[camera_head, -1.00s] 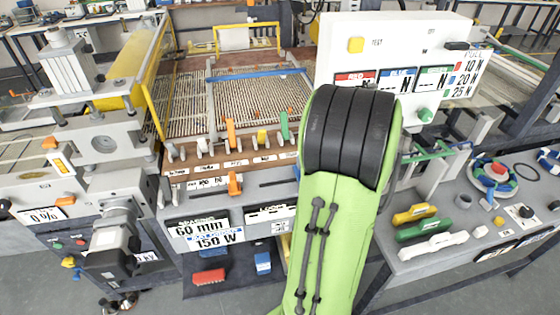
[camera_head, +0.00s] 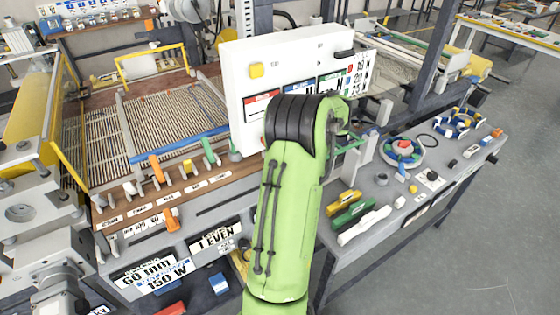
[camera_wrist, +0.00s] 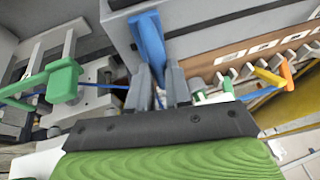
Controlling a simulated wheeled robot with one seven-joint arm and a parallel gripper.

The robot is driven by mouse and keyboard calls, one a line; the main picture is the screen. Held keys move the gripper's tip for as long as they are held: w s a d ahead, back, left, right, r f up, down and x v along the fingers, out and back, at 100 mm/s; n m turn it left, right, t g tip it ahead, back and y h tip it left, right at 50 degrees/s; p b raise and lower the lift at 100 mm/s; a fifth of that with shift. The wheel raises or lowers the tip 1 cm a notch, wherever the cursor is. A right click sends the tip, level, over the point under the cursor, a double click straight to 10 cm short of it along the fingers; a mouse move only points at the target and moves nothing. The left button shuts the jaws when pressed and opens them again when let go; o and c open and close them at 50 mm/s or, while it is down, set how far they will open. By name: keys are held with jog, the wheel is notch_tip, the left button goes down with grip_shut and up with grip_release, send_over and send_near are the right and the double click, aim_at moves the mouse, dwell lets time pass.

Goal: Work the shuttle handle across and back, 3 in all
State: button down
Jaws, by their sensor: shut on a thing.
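In the wrist view a blue handle (camera_wrist: 149,40) stands between the two grey fingers of my gripper (camera_wrist: 158,82), and the fingers are shut on it. I take it for the shuttle handle. A thin blue line (camera_wrist: 105,86) runs off to the left beside the fingers. In the head view my green arm and black joint cover the gripper and the blue handle, so neither shows there. The loom bed (camera_head: 120,140) with its warp strands lies at the left, with a blue bar (camera_head: 178,146) across it.
Levers with orange (camera_head: 156,169), yellow (camera_head: 188,167) and green (camera_head: 209,151) tops line the brown board. An orange slider (camera_head: 172,219) sits below. A white control box (camera_head: 290,60) stands behind my arm. A green-topped part (camera_wrist: 65,80) is left of my gripper. Open floor lies at right.

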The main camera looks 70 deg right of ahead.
jog(key=shift+s+d+r, duration=0.1)
jog(key=shift+s+d, duration=0.05)
jog(key=shift+d, duration=0.05)
jog(key=c, duration=1.1)
grip_release()
jog(key=shift+s+d, duration=0.1)
jog(key=shift+o, duration=0.2)
jog(key=shift+r, duration=0.1)
jog(key=p+v, duration=0.3)
jog(key=v, duration=1.2)
jog(key=shift+a+r+p, duration=0.2)
jog(key=shift+p, duration=0.2)
